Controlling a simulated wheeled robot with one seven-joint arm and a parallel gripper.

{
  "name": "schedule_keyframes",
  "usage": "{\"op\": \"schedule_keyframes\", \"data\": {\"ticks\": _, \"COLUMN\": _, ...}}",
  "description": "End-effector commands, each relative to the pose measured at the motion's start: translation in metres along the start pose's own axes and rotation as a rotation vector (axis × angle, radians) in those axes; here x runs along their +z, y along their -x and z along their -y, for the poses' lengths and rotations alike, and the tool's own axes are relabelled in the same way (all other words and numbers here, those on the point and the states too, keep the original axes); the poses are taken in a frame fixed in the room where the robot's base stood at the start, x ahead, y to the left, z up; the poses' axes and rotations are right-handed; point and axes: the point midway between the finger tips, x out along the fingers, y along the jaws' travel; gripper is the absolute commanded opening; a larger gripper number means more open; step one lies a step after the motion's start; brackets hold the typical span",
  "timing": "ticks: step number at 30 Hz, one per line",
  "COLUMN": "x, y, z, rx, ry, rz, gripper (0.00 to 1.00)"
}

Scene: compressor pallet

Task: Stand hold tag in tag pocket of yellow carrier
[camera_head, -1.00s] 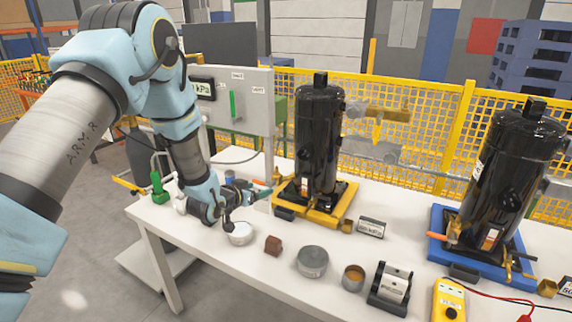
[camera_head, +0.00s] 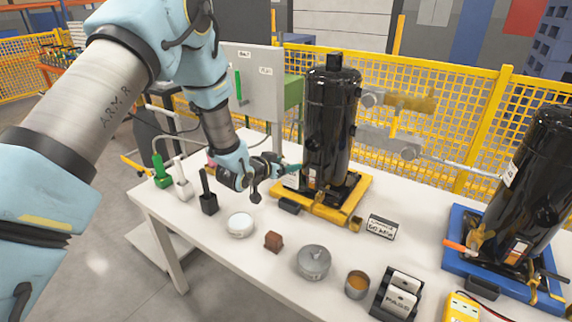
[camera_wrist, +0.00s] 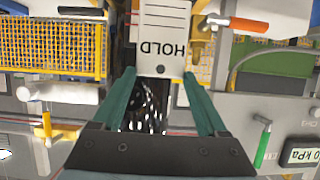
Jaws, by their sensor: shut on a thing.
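The white hold tag (camera_wrist: 163,38) shows upside down in the wrist view, with "HOLD" printed near its gripped edge. My gripper (camera_wrist: 160,74) is shut on that edge between its green fingers. In the head view my gripper (camera_head: 292,167) is just left of the black compressor (camera_head: 332,120), above the left side of the yellow carrier (camera_head: 322,210). The tag is too small there to make out clearly. I cannot make out the tag pocket, nor tell whether the tag touches it.
A blue carrier (camera_head: 455,262) with another black compressor (camera_head: 535,185) stands to the right. A grey panel (camera_head: 252,90) stands behind.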

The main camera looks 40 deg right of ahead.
Motion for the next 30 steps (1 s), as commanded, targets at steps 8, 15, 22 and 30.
{"op": "schedule_keyframes", "data": {"ticks": 8, "x": 0.014, "y": -0.005, "z": 0.0, "rx": 0.0, "ry": -0.001, "rz": 0.0, "gripper": 0.0}}
{"op": "schedule_keyframes", "data": {"ticks": 15, "x": 0.031, "y": -0.012, "z": 0.0, "rx": 0.0, "ry": -0.001, "rz": 0.0, "gripper": 0.0}}
{"op": "schedule_keyframes", "data": {"ticks": 22, "x": 0.047, "y": -0.019, "z": 0.0, "rx": 0.0, "ry": 0.0, "rz": 0.0, "gripper": 0.0}}
{"op": "schedule_keyframes", "data": {"ticks": 30, "x": 0.066, "y": -0.026, "z": 0.0, "rx": -0.001, "ry": 0.0, "rz": 0.0, "gripper": 0.0}}
